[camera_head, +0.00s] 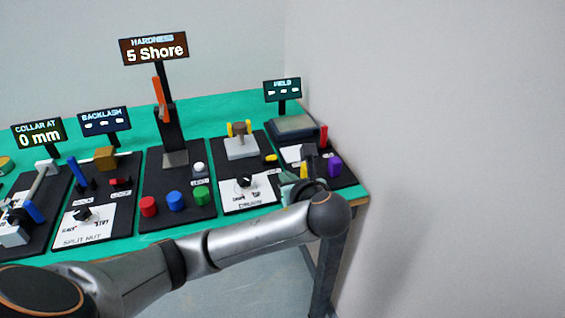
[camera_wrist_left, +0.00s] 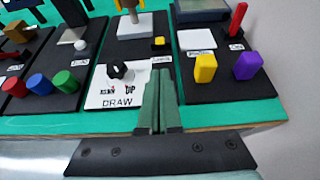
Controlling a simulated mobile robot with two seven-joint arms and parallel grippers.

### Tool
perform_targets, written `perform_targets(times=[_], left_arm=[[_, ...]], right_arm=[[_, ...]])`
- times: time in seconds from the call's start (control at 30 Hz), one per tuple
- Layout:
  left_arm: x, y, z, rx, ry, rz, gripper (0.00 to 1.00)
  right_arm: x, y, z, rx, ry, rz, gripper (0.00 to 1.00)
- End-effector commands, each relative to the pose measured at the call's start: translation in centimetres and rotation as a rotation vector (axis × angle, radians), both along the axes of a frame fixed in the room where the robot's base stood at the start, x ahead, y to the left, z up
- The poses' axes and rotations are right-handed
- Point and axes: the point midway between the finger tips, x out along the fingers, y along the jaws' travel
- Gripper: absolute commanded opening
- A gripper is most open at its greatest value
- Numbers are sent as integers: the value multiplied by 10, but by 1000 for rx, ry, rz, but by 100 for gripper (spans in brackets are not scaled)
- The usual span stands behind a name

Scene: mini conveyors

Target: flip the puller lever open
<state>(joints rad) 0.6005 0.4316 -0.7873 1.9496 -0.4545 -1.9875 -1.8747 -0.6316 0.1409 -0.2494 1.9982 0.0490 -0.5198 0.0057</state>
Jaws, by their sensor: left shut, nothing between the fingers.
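The puller station (camera_head: 232,172) is a black board with a grey block bearing yellow upright arms (camera_head: 248,127). On its white DRAW card is a black knob-like lever (camera_head: 244,181), which also shows in the left wrist view (camera_wrist_left: 121,70). A small yellow piece (camera_wrist_left: 158,42) sits by a label at the board's right; I cannot tell which part is the puller lever. My left gripper (camera_head: 295,188) is at the board's front right. In the left wrist view its fingers (camera_wrist_left: 164,78) are together and empty, just right of the DRAW card. My right gripper is out of view.
Right of the fingers stand a yellow block (camera_wrist_left: 205,68), a purple block (camera_wrist_left: 248,66) and a red lever (camera_wrist_left: 237,20). Red, blue and green buttons (camera_head: 176,201) lie left. The green table (camera_head: 362,191) ends close in front; a wall stands right.

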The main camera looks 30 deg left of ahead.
Motion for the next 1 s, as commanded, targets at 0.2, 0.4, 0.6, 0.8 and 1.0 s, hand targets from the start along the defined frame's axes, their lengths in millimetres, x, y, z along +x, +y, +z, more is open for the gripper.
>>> perform_targets(times=[0.2,0.4,0.6,0.8,1.0], left_arm=[[0,0,-1,-1,-1,0,0],[9,12,-9,2,0,3,0],[30,37,-26,0,0,3,0],[49,58,-39,-1,-1,0,0],[58,68,-44,-2,-1,-1,0]], right_arm=[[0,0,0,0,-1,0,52],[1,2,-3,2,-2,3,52],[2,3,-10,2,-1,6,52],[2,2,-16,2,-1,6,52],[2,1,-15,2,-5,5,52]])
